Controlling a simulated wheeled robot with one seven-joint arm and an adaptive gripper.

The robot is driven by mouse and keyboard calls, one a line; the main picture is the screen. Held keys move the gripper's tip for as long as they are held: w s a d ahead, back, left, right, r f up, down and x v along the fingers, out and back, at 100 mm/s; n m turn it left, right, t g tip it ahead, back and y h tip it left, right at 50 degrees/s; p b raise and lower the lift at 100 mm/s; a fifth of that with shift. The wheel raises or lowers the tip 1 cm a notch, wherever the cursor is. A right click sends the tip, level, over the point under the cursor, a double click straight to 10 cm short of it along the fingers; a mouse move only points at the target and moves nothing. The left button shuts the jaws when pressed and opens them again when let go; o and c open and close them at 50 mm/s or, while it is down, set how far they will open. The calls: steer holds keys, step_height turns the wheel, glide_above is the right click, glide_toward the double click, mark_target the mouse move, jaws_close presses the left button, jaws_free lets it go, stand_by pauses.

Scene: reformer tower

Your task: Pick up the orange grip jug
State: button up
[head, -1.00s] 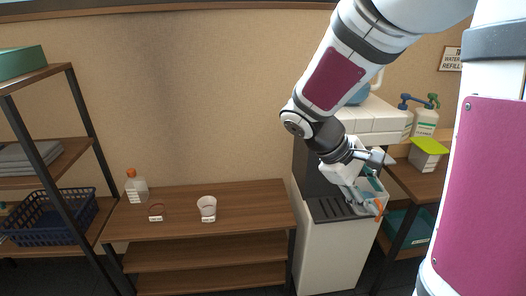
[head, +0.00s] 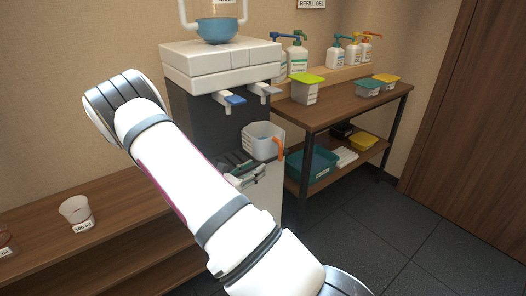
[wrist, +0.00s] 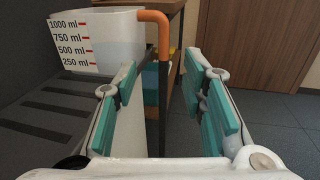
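The orange grip jug (head: 260,142) is a clear-white, open-topped container with an orange handle (head: 279,148) on its right side. It stands upright at the front of the dispenser machine. In the wrist view the jug (wrist: 112,45) is at the upper left, with red volume marks, and its orange handle (wrist: 160,32) hangs ahead in line with the gap between my fingers. My gripper (wrist: 163,85) is open and empty, with teal pads, short of the handle. In the head view my arm hides most of the gripper, so its exact distance cannot be told.
The dispenser (head: 222,70) has a blue bowl (head: 217,30) on top and spouts above the jug. A shelf table (head: 345,100) on the right holds pump bottles and lidded tubs. A measuring cup (head: 75,210) stands on the left shelf. Open floor (head: 400,240) lies at right.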

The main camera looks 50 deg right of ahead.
mark_target(280, 153)
steer(key=d+b, duration=0.1)
steer(key=d, duration=0.3)
steer(key=d+b, duration=0.1)
steer(key=d, duration=0.3)
steer(key=s+d+b, duration=0.1)
steer(key=d, duration=0.4)
steer(key=shift+s+f, duration=0.1)
steer(key=shift+f, duration=0.15)
steer(key=shift+d+r, duration=0.1)
steer(key=shift+d, duration=0.25)
jaws_close()
